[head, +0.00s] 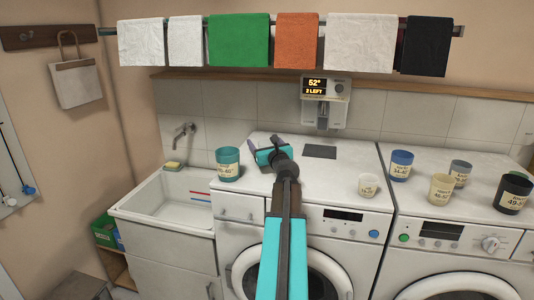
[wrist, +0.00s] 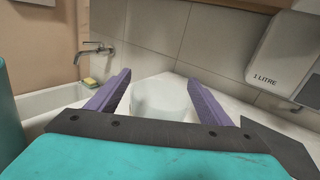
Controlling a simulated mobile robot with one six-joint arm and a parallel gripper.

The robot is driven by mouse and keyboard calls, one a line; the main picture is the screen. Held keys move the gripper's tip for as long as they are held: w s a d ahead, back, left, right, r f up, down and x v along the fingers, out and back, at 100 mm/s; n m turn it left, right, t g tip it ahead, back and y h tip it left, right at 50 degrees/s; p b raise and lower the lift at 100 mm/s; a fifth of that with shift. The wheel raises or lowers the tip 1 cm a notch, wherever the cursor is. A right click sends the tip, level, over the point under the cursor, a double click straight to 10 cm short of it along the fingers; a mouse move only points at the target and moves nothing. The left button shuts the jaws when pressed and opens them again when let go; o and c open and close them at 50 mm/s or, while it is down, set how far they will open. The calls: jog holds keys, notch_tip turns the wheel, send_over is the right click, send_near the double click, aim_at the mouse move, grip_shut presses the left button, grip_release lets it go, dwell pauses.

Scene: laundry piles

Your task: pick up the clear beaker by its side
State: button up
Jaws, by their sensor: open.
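The clear beaker (wrist: 162,101) shows in the wrist view as a pale, see-through shape on the white machine top, between my gripper's two purple fingers. My gripper (wrist: 159,80) is open, one finger on each side of the beaker; I see no clear contact. In the head view my gripper (head: 263,152) is low over the left washing machine, and I cannot make out the beaker there, which seems hidden behind my gripper and arm.
Several cups stand on the right machine. A dispenser (head: 325,100) hangs on the wall behind. A sink (head: 170,197) is at left.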

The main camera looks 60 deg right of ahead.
jog(key=shift+c, duration=0.2)
dwell(0.3)
jog(key=c, duration=1.1)
jog(key=shift+o, duration=0.2)
jog(key=shift+r, duration=0.15)
jog(key=s+a+r+b, duration=0.4)
jog(key=s+a, duration=0.4)
jog(key=s, duration=0.3)
jog(key=shift+a+r+b, duration=0.15)
jog(key=shift+a+b, duration=0.05)
jog(key=shift+b, duration=0.2)
jog(key=shift+a+b, duration=0.1)
jog(key=shift+b, duration=0.25)
jog(key=b+v, duration=0.1)
jog(key=b, duration=0.2)
jog(key=shift+s+a+r+b, duration=0.1)
jog(key=shift+s+a+b, duration=0.1)
jog(key=shift+s+b, duration=0.15)
